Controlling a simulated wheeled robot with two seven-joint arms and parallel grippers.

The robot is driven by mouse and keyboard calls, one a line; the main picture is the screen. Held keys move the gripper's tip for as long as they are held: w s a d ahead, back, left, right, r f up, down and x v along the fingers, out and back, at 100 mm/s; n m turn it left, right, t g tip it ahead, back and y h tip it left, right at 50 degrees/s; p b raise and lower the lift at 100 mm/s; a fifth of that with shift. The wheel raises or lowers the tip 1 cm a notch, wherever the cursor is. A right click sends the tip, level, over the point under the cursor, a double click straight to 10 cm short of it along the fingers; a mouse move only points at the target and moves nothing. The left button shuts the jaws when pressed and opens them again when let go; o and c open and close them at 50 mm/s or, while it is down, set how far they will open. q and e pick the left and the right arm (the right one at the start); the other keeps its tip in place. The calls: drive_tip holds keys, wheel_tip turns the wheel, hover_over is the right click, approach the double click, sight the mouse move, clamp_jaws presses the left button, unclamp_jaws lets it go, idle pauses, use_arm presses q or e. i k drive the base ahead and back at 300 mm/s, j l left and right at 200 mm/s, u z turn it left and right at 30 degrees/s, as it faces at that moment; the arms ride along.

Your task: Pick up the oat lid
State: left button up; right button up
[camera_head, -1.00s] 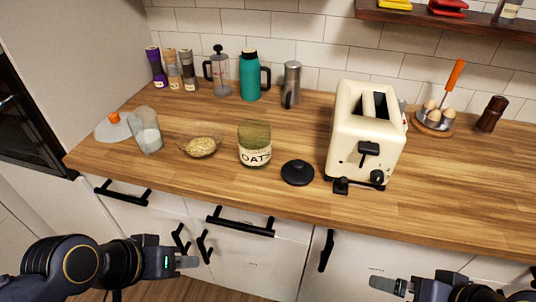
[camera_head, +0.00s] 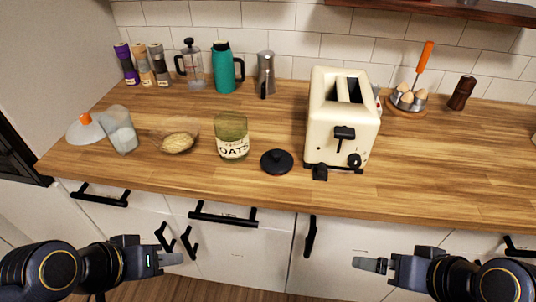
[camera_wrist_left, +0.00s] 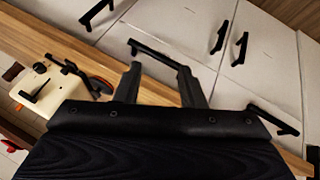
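The oat lid (camera_head: 277,161) is a round black lid with a knob. It lies flat on the wooden counter, between the oat jar and the toaster. The glass oat jar (camera_head: 232,138), labelled OATS, stands uncovered to its left. My left gripper (camera_head: 171,259) is in front of the counter, below and left of the lid, well apart from it. The left wrist view shows its two fingers (camera_wrist_left: 160,78) spread with nothing between them. My right gripper (camera_head: 370,265) is low in front of the cabinet doors, right of the lid; its finger gap is not clear.
The cream toaster (camera_head: 341,120) stands close to the lid's right. A glass bowl of oats (camera_head: 178,143) and a tilted glass (camera_head: 120,131) stand left of the jar. Black handles (camera_head: 223,214) stick out from the cabinet front. The counter in front of the lid is clear.

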sight(276, 162)
drive_tip(key=i+j+z, duration=0.15)
drive_tip(key=z, duration=0.2)
drive_tip(key=i+j+z, duration=0.2)
drive_tip(key=z, duration=0.2)
drive_tip(key=i+j, duration=0.05)
drive_tip(key=i, duration=0.05)
